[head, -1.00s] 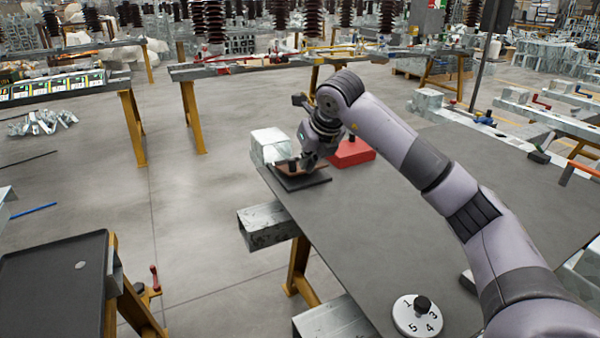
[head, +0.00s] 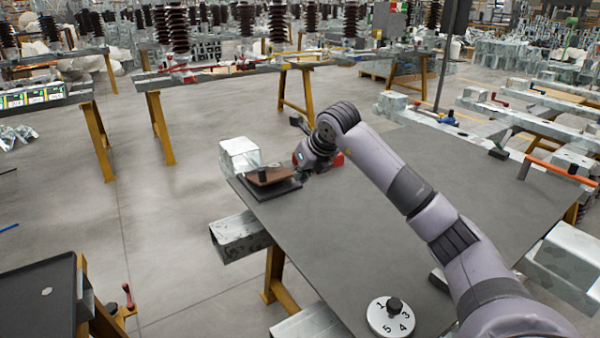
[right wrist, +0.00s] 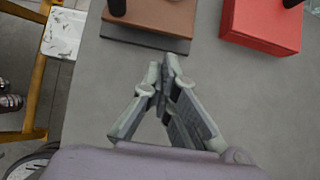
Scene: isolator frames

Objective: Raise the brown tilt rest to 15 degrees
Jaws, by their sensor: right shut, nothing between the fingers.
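The brown tilt rest (head: 270,176) is a brown plate with a black knob, on a dark base (head: 272,192) near the table's far left corner. The plate looks slightly tilted, but I cannot read its angle. My right gripper (head: 304,177) is just right of it, apart from it. In the right wrist view the gripper (right wrist: 165,62) is shut and empty, its tips short of the dark base (right wrist: 148,38). The brown plate (right wrist: 165,14) lies beyond, cut off by the top edge. My left gripper is not in view.
A red block (right wrist: 262,25) with a black knob stands right of the rest, mostly hidden behind my right gripper in the head view. A pale metal block (head: 238,156) stands behind the rest. A numbered dial (head: 391,318) is at the front. The table's middle (head: 340,240) is clear.

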